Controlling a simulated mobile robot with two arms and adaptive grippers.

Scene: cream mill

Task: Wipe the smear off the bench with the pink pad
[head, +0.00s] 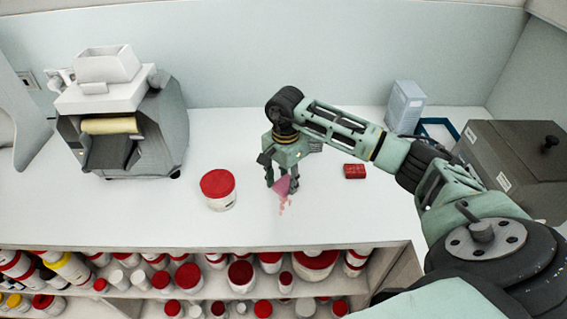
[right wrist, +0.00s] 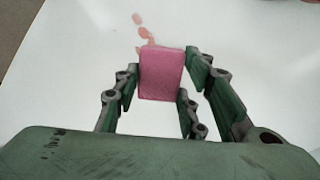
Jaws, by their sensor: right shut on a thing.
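My right gripper (head: 282,184) points down over the middle of the white bench (head: 130,215) and is shut on the pink pad (head: 283,186). The right wrist view shows the pad (right wrist: 161,74) between the green fingers of the gripper (right wrist: 165,85). The smear (head: 282,207) is a few pinkish-red spots on the bench, beside the pad. It also shows in the right wrist view (right wrist: 142,33), just past the pad's far edge. Whether the pad touches the bench is hard to tell. My left gripper is not in view.
A red-lidded white jar (head: 218,190) stands left of the gripper. A small red box (head: 355,171) lies to its right. A mill-like machine (head: 120,115) stands at the back left, a grey box (head: 515,165) at the right. Shelves of jars (head: 240,275) sit below the bench's front edge.

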